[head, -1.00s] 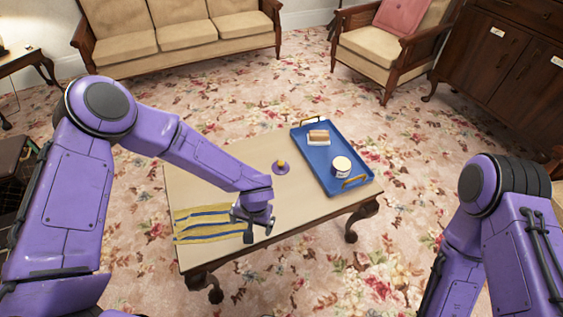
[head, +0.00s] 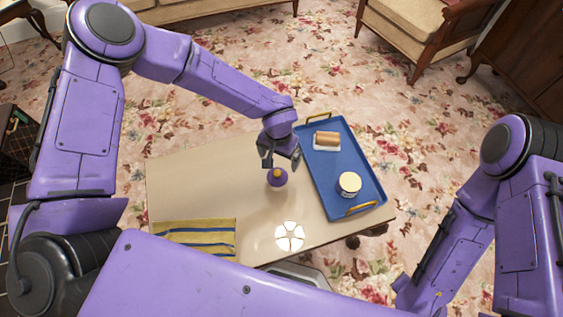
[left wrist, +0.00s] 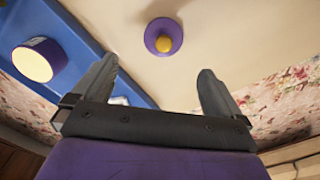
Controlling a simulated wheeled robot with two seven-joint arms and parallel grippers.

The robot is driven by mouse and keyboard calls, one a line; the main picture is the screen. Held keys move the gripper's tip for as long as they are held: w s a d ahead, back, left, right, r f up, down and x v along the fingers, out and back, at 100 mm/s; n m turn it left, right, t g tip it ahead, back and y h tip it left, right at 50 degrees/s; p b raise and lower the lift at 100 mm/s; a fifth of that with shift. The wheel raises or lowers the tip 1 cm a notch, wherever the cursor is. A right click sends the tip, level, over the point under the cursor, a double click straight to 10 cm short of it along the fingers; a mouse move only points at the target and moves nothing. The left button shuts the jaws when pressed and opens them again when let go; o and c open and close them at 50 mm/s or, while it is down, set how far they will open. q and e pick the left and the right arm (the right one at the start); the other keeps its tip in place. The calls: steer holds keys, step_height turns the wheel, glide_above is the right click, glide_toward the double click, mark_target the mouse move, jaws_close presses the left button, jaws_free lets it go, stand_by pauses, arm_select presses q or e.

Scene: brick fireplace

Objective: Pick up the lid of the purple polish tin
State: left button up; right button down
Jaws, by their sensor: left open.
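The lid (head: 277,178) is a small purple disc with a yellow knob, lying on the table. In the left wrist view the lid (left wrist: 163,38) appears ahead of the gap between my fingers. The purple tin (left wrist: 40,62) has a pale cream top and stands on the blue tray; in the head view the tin (head: 349,185) is at the tray's near end. My left gripper (head: 280,160) is open and empty just beyond the lid, apparently above table height. Its spread fingers (left wrist: 157,70) fill the lower wrist view. My right gripper is out of view.
The blue tray (head: 322,183) with yellow handles lies right of the lid and also holds a brown-and-white block (head: 327,140). A striped yellow cloth (head: 195,237) is at the table's near left. The table top (head: 205,185) left of the lid is clear.

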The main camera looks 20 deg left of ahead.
mark_target(277, 173)
arm_select(q)
steer(key=f, duration=0.3)
steer(key=f+b, duration=0.1)
steer(key=f, duration=0.6)
steer(key=shift+a+f, duration=0.25)
steer(key=shift+a, duration=0.05)
steer(key=c, duration=1)
